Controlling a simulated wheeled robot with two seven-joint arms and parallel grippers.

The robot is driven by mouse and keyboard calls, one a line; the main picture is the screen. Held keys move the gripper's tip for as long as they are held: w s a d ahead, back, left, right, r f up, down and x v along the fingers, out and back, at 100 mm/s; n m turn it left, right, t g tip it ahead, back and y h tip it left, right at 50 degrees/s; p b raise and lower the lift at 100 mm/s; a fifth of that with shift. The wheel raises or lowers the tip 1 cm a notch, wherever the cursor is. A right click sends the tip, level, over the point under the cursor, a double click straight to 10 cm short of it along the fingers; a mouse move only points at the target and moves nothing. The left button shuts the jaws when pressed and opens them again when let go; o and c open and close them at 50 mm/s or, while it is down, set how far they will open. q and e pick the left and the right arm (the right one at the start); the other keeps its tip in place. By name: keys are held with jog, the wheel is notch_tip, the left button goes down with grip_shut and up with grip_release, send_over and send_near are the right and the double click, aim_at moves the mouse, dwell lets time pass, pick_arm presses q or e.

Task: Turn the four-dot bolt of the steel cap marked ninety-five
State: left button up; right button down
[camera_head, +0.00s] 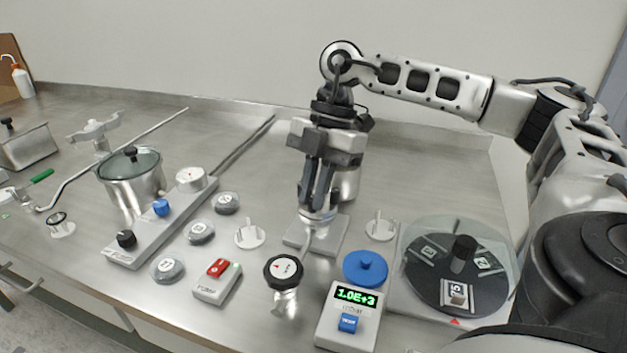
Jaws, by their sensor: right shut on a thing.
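My right gripper (318,204) points straight down and is shut on a small round steel piece (318,216) on a grey base plate (330,240). The fingers cover much of this piece, so I cannot read a number or make out bolts or dots on it. Several loose round steel caps lie to the left: a near one (168,269), a middle one (200,232) and a far one (227,203). Their marks are too small to read surely; no ninety-five is legible. My left gripper is not in view.
A clear-covered carousel (505,250) stands at right. A gauge box (350,312) reads 1.0E+3. A blue knobbed disc (366,267), a black-topped valve (284,270), a red-switch pump box (218,281) and a lidded pot (132,176) crowd the bench. The back middle is clear.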

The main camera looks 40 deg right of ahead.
jog(key=shift+s+m+t+p, duration=0.1)
jog(key=shift+m+t+p, duration=0.65)
jog(key=shift+m, duration=1.45)
jog(key=c, duration=1.4)
grip_release()
jog(key=shift+c, duration=0.2)
jog(key=p+v, duration=0.1)
jog(key=v, duration=1.5)
jog(key=shift+s, duration=0.25)
